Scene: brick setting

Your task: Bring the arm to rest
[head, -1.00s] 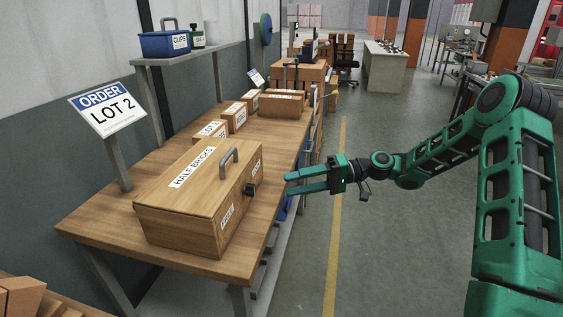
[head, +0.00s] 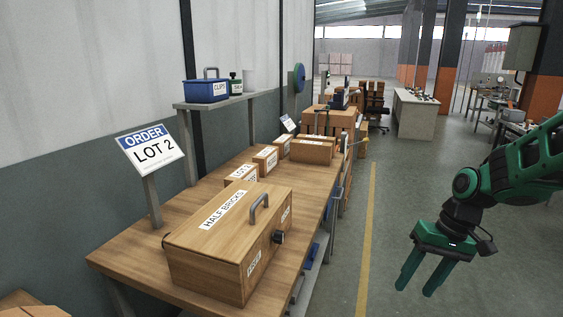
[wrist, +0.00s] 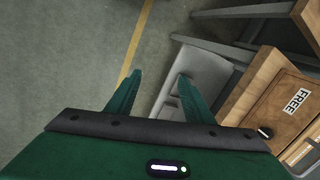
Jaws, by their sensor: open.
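My gripper (head: 421,278) is open and empty in the head view. It hangs over the grey floor to the right of the workbench, with its fingers pointing down. Its two green fingers also show spread apart in the wrist view (wrist: 158,95), with nothing between them. A wooden box labelled HALF BRICKS (head: 225,245), its lid closed and with a grey handle on top, sits on the workbench (head: 135,260) to the left of my gripper, well apart from it.
An ORDER LOT 2 sign (head: 151,150) stands behind the box. Smaller wooden boxes (head: 312,151) sit farther along the bench. A shelf (head: 215,103) holds a blue CLIPS bin (head: 207,91). The floor (head: 400,190) right of the yellow line is clear. A grey table (head: 416,113) stands farther back.

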